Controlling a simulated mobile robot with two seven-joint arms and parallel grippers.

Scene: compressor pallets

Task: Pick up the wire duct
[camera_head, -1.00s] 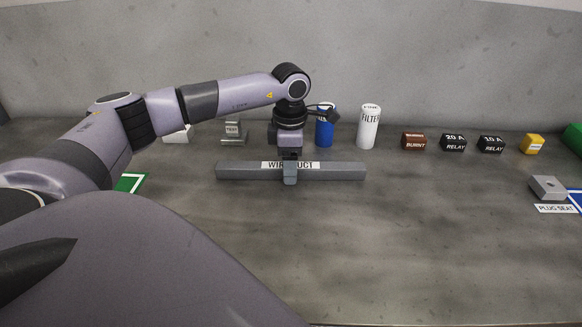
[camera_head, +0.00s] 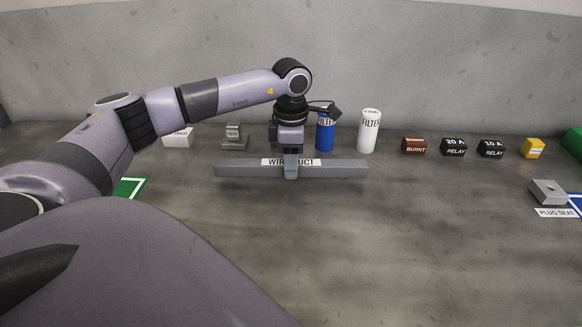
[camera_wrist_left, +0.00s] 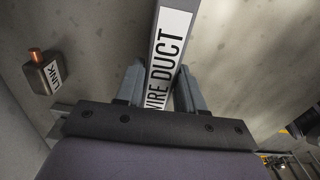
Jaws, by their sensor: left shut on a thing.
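The wire duct (camera_head: 240,169) is a long grey bar with a white label, lying crosswise in the head view. My left gripper (camera_head: 291,171) is shut on it near its middle from above, covering part of the label. A soft shadow under the bar suggests it hangs slightly above the table. In the left wrist view the duct (camera_wrist_left: 171,42) runs between the two grey fingers (camera_wrist_left: 160,88). My right gripper is not in view.
Behind the duct stand a white box (camera_head: 178,138), a grey test block (camera_head: 233,138), a blue filter (camera_head: 325,133) and a white filter (camera_head: 369,130). A burnt block (camera_head: 414,146) and relays (camera_head: 453,147) follow. A plug seat (camera_head: 548,192) stands far right. The front table is clear.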

